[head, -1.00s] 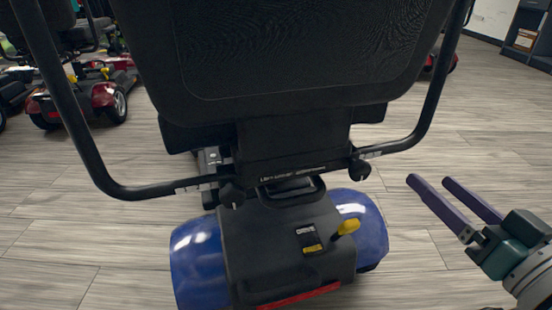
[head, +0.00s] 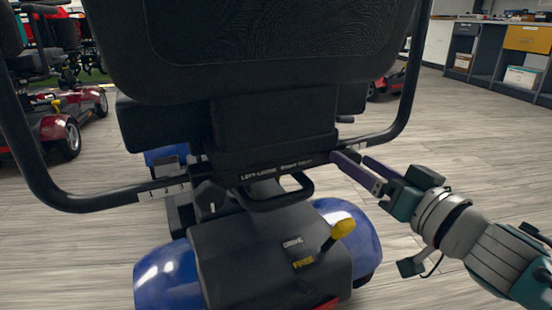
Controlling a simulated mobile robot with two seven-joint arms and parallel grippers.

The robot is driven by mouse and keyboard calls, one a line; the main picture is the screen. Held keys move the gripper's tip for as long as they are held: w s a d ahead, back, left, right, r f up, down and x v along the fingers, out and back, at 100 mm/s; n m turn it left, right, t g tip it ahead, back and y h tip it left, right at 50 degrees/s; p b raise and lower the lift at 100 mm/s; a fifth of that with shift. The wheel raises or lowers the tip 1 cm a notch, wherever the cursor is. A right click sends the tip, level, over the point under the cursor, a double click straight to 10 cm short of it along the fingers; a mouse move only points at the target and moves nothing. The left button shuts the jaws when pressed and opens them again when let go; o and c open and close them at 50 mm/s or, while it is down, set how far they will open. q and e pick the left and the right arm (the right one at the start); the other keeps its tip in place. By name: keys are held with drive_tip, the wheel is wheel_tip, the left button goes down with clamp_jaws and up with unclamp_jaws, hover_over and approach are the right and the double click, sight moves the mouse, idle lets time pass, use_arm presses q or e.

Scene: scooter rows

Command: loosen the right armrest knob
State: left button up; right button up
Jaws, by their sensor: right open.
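The blue scooter is seen from behind, with its black seat back (head: 270,40) in front of me. The right armrest bar (head: 403,108) curves down and runs in to the bracket (head: 270,172) under the seat. My right gripper (head: 352,158) is open, its two purple fingers at the inner end of that bar. The right armrest knob cannot be made out there; the fingers seem to cover it. I cannot tell whether they touch it. The left armrest knob (head: 209,196) shows below the left bar (head: 95,198). My left gripper is not in view.
The rear cover (head: 265,255) with a yellow lever (head: 342,229) lies below the bracket, between the blue fenders. Red scooters (head: 70,120) stand at the left. A shelf unit (head: 500,55) stands back right. The floor at right is clear.

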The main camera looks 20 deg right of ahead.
clamp_jaws()
idle(0.7)
